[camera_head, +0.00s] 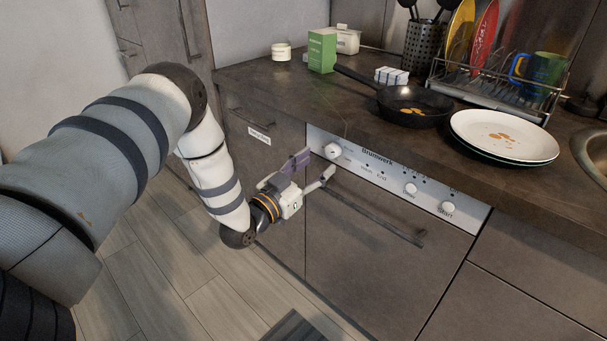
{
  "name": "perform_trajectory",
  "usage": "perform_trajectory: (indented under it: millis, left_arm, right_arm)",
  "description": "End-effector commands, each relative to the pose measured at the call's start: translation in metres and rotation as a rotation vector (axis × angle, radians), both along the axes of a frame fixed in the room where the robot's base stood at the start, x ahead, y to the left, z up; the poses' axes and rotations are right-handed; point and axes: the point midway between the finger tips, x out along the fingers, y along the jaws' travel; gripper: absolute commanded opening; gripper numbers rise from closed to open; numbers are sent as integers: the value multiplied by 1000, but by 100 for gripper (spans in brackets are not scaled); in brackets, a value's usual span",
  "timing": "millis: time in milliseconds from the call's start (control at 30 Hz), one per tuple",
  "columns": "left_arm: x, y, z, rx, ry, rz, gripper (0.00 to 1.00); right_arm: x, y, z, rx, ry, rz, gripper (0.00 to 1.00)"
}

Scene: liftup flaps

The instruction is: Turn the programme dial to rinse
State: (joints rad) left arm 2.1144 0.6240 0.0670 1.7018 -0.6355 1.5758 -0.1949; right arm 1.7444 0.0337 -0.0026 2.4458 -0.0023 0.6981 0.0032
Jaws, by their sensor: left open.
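The programme dial (332,151) is a round white knob at the left end of the dishwasher's pale control panel (376,168). Its pointer setting is too small to read. My left gripper (317,166) is open, its two fingers spread just left of and below the dial. The upper finger looks purple-grey and the lower one white. I cannot tell whether a fingertip touches the dial; no grip on it shows. Two more round knobs (410,189) sit farther right on the panel. My right gripper is not in view.
The dishwasher door has a long dark handle (375,210) below the panel. The counter above holds a frying pan (416,104), stacked plates (504,135), a green box (322,50) and a dish rack (487,87). The floor (160,270) is clear at lower left.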

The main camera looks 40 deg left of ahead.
Motion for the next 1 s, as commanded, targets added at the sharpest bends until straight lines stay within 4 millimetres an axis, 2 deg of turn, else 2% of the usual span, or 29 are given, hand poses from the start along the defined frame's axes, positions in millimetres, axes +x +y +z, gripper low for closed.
perform_trajectory:
  millis: [100, 300, 433, 833, 867, 933, 967, 1000]
  left_arm:
    - [-32, 1, -4, -3, 4, 1, 50]
    - [-66, 1, -7, -1, 1, 0, 50]
    - [-72, 1, -7, 0, 0, -1, 50]
    - [-72, -1, -10, -3, 15, -3, 50]
    - [-73, -5, -15, -10, 43, -6, 50]
    - [-81, -25, -39, -37, 178, -25, 50]
    - [-89, -38, -55, -52, 268, -34, 50]
    - [-106, -57, -80, -75, 408, -48, 50]
  right_arm:
    - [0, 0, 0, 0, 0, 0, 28]
    - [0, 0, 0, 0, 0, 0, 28]
    - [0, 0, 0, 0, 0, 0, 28]
    - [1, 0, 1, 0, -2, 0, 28]
    - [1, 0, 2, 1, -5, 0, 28]
    - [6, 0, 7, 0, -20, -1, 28]
    - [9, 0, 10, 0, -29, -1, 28]
    - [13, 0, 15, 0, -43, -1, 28]
